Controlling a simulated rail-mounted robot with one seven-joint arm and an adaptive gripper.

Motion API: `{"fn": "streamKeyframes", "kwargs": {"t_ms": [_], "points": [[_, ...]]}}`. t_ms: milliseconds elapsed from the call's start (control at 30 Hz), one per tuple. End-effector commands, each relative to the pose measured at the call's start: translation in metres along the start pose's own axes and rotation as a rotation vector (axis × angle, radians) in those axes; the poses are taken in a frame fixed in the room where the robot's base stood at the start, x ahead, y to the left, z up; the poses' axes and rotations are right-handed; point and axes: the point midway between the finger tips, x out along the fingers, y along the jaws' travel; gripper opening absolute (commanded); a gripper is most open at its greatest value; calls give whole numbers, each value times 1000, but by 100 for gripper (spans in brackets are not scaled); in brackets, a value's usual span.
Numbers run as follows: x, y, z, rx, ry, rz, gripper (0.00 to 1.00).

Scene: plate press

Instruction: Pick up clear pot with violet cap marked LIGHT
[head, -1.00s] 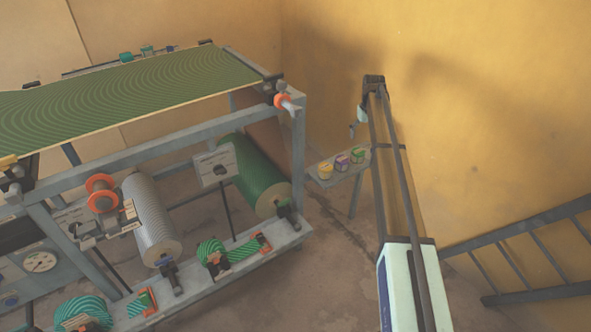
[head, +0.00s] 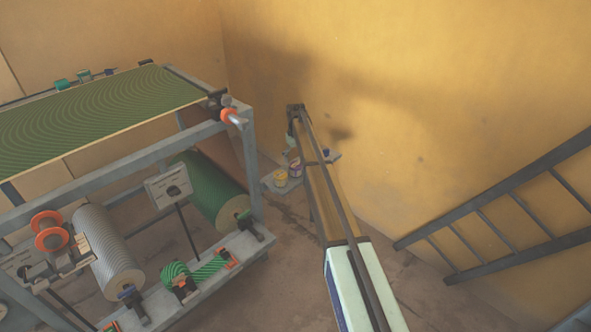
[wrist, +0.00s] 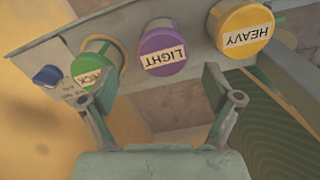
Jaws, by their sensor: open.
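In the head view my gripper (head: 293,143) is small and partly hidden by my arm, just above the pots.
A yellow-capped pot marked HEAVY (wrist: 245,27) and a green-capped pot (wrist: 97,67), its label partly hidden by a finger, flank it closely. A blue knob (wrist: 47,76) sits on the shelf (head: 268,187). The press frame (head: 255,170) stands left; a railing (head: 500,205) slopes right.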

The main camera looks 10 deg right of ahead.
Motion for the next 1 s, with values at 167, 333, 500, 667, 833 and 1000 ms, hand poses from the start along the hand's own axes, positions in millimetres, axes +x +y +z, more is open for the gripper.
{"fn": "streamKeyframes", "kwargs": {"t_ms": [167, 333, 500, 667, 833, 1000], "points": [[7, 0, 0, 0, 0, 0, 90], [20, -2, 1, 0, 0, 0, 90], [43, -3, 1, 0, -1, 0, 90], [57, -3, 1, 0, 0, 0, 90], [58, -3, 1, 0, 1, 0, 90], [58, -3, 1, 0, 1, 0, 44]]}}
